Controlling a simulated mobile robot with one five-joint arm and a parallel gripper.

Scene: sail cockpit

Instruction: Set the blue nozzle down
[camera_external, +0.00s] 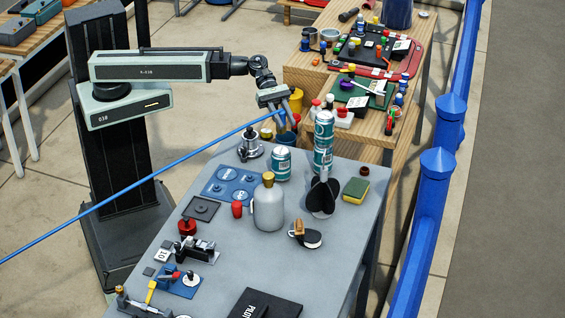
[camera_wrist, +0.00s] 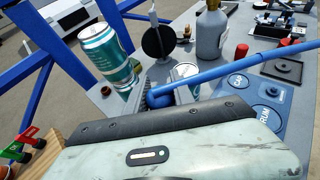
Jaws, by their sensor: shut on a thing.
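The blue nozzle is a long thin blue rod (camera_external: 200,152) that crosses the external view from the left edge up to my gripper (camera_external: 284,108). In the wrist view the rod (camera_wrist: 235,70) runs to the right, with a thick rounded blue end by the jaws. My gripper is shut on the nozzle near that end, above the far end of the grey table (camera_external: 335,250). What touches the rod's far left part is out of view.
A can (camera_external: 282,164), stacked cans (camera_external: 323,130), a grey bottle (camera_external: 268,207), a black finned stand (camera_external: 322,198) and a blue mat (camera_external: 232,187) occupy the grey table. A cluttered wooden table (camera_external: 310,83) stands behind. A blue railing (camera_external: 437,190) runs along the right.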

